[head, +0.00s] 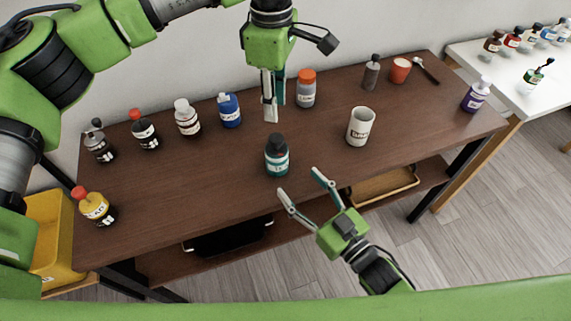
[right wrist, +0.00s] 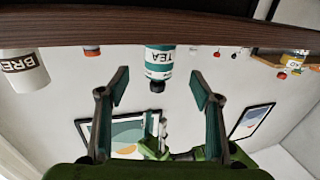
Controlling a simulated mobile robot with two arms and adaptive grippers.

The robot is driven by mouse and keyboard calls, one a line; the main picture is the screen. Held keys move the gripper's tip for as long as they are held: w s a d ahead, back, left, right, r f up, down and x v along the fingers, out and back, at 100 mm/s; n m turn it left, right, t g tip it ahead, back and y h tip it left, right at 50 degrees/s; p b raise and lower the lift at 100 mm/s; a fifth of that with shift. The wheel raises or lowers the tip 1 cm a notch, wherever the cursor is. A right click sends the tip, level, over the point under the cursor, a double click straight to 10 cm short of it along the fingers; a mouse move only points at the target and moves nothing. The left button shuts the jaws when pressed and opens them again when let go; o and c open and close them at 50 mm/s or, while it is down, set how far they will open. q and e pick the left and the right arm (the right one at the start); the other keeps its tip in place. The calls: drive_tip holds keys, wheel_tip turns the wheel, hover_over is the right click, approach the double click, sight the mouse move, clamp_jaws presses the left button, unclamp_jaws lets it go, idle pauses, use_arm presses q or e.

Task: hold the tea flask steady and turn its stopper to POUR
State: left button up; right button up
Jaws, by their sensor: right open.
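The tea flask (head: 277,160) is teal and white with a dark stopper (head: 276,140). It stands upright near the table's front edge. In the right wrist view, which is upside down, the flask (right wrist: 160,60) reads "TEA" and lies ahead between my right fingers. My right gripper (head: 300,182) is open and empty in front of the flask, apart from it. My left gripper (head: 272,110) points down behind and above the flask, apart from the stopper. Its fingers overlap in the head view, so its opening is unclear. The stopper's marking is too small to read.
A white mug (head: 361,127) stands right of the flask. An orange-capped jar (head: 306,90) is close beside my left gripper. Blue (head: 229,112) and white (head: 186,118) bottles stand to the left. The brown table (head: 215,170) is clear left of the flask.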

sight(284, 165)
drive_tip(key=x, duration=1)
drive_tip(key=shift+w+a, duration=0.1)
drive_tip(key=shift+w, duration=0.2)
drive_tip(key=c, duration=1.3)
